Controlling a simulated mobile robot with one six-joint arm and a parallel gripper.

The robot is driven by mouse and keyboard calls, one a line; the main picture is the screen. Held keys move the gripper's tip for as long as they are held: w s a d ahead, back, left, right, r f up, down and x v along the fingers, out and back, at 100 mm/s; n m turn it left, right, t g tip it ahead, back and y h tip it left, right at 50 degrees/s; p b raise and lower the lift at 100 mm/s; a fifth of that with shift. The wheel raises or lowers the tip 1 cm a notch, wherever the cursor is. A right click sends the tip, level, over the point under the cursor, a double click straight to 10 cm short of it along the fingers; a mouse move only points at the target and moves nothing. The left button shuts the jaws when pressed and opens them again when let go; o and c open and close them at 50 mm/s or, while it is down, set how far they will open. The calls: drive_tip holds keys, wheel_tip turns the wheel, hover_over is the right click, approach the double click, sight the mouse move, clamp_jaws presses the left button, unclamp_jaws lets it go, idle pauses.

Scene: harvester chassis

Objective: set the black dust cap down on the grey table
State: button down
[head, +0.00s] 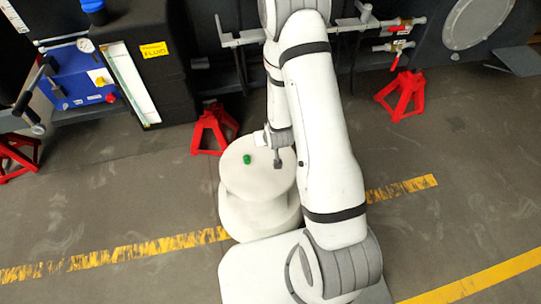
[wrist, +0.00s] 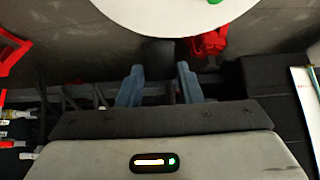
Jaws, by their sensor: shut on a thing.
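My gripper (wrist: 158,88) is shut on the black dust cap (wrist: 158,56), a dark piece held between the two blue-grey fingers in the wrist view. In the head view my gripper (head: 278,152) is beside the right part of a round pale top (head: 258,178), with the dark cap (head: 278,164) below it. I cannot tell from these views whether the cap touches that top. No other surface that is clearly a grey table shows.
A small green piece (head: 247,159) lies on the round pale top. Red stands (head: 213,130) (head: 402,96) are on the floor under the dark chassis. A black tank (head: 140,60) and a blue box (head: 78,76) are at upper left. Grey floor with yellow lines is open in front.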

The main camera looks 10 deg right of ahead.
wheel_tip(320, 180, down, 3)
drive_tip(key=g+b, duration=0.2)
drive_tip(key=b, duration=0.1)
drive_tip(key=shift+f, duration=0.15)
drive_tip(key=shift+s+f+g+b, duration=0.35)
drive_tip(key=shift+g+b, duration=0.55)
drive_tip(key=shift+b, duration=0.35)
drive_tip(key=shift+s+r+g+b, duration=0.25)
drive_tip(key=shift+s+g+b, duration=0.15)
drive_tip(key=shift+g, duration=0.1)
drive_tip(key=shift+s+b+x, duration=0.2)
drive_tip(key=shift+b+x, duration=0.65)
drive_tip(key=shift+x, duration=0.1)
drive_tip(key=shift+s+b+x, duration=0.25)
drive_tip(key=shift+b+x, duration=0.55)
drive_tip(key=shift+x, duration=0.2)
drive_tip(key=shift+s+b+x, duration=0.2)
drive_tip(key=shift+b+x, duration=0.65)
drive_tip(key=shift+x, duration=0.1)
drive_tip(key=shift+f, duration=0.4)
